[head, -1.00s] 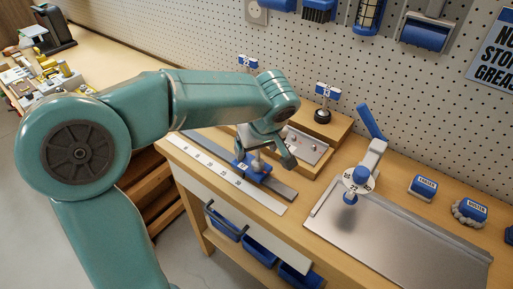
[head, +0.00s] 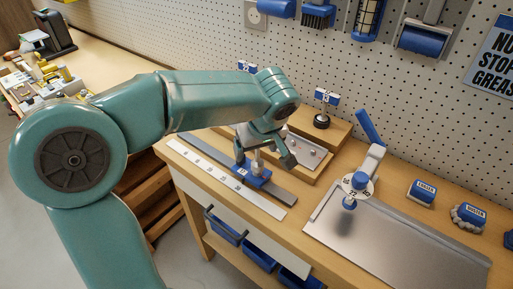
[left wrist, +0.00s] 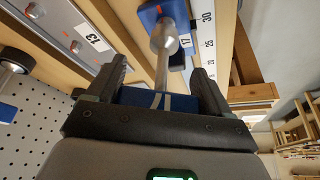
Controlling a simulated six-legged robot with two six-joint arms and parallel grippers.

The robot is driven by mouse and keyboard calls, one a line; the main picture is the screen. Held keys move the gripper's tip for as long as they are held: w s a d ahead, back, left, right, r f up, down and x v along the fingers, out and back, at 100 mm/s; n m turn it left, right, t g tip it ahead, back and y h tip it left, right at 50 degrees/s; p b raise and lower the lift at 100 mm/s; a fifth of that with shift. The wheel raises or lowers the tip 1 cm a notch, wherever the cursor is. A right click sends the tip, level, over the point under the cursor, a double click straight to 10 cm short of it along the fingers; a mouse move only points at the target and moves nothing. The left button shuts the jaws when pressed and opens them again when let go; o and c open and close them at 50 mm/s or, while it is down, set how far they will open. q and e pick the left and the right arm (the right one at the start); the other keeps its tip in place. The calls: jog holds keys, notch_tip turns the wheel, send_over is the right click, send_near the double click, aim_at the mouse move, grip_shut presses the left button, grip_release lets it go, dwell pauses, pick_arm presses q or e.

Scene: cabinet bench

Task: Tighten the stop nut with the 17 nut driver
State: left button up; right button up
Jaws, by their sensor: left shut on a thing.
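My left gripper (head: 268,147) is above the rail on the bench. In the left wrist view its fingers (left wrist: 161,88) are shut on the blue handle of the nut driver (left wrist: 162,70). The driver's metal shaft runs away from the fingers to a wider socket end at the blue stop block (left wrist: 148,14). A label reading 17 shows beside the socket. The stop block (head: 252,175) sits on the grey rail (head: 282,194). The nut is hidden under the socket, and I cannot tell how fully the socket sits on it. My right gripper is not in view.
A white scale strip (head: 262,206) lies along the rail. A wooden rack with a metal plate (head: 316,158) stands behind. Blue bins (head: 259,251) are below.

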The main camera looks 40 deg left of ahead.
pick_arm(q)
jog(key=shift+r+p, duration=0.85)
jog(key=shift+r, duration=0.55)
jog(key=shift+f, duration=0.1)
